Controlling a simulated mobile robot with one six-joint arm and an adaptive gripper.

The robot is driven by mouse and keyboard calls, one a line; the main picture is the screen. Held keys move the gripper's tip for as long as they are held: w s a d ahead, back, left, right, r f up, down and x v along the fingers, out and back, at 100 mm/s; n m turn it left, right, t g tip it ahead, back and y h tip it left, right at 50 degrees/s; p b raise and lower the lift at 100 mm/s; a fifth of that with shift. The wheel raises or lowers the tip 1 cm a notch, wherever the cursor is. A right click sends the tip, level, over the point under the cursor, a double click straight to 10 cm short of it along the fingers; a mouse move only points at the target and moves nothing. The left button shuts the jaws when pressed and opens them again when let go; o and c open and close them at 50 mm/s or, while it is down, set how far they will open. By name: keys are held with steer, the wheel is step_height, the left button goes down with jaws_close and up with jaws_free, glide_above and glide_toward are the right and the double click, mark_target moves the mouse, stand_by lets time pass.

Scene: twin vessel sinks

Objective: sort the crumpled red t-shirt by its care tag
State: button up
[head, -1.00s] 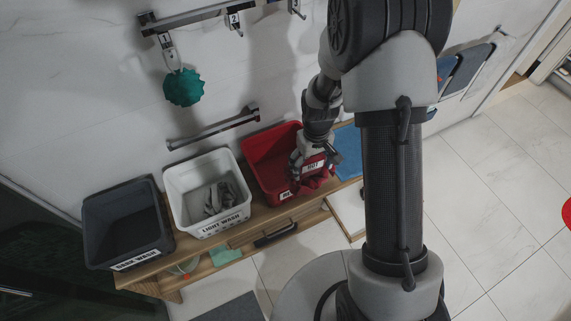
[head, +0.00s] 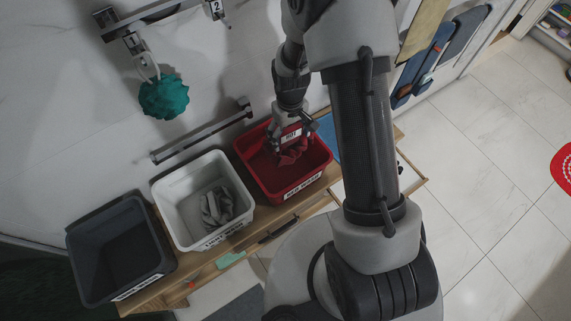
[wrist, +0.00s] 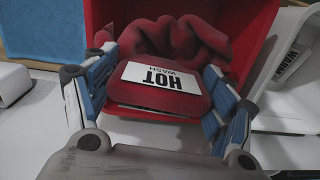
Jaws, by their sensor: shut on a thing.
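My gripper (head: 292,141) is shut on the crumpled red t-shirt (head: 292,156), which shows dark red folds. In the wrist view, the two blue-padded fingers of my gripper (wrist: 160,62) stand on either side of the t-shirt (wrist: 185,38). Its white care tag (wrist: 155,78) faces the camera and reads "HOT WASH". In the head view the t-shirt overlaps the opening of the red bin (head: 318,178), labelled "RED WASH". I cannot tell whether it touches the bin's floor. The white bin (head: 236,221), labelled "LIGHT WASH", holds a grey crumpled cloth (head: 217,206).
A dark grey bin (head: 88,275) stands at the left end of the wooden bench (head: 152,298) and looks empty. A rail (head: 200,132) runs on the wall behind the bins. A teal puff (head: 164,97) hangs from hook 1. A blue cloth (head: 328,133) lies right of the red bin.

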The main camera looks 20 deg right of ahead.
steer(key=shift+f+b, duration=0.7)
steer(key=shift+f, duration=0.7)
steer(key=o, duration=1.2)
steer(key=shift+o, duration=0.2)
step_height(320, 180, up, 12)
steer(key=shift+r, duration=0.1)
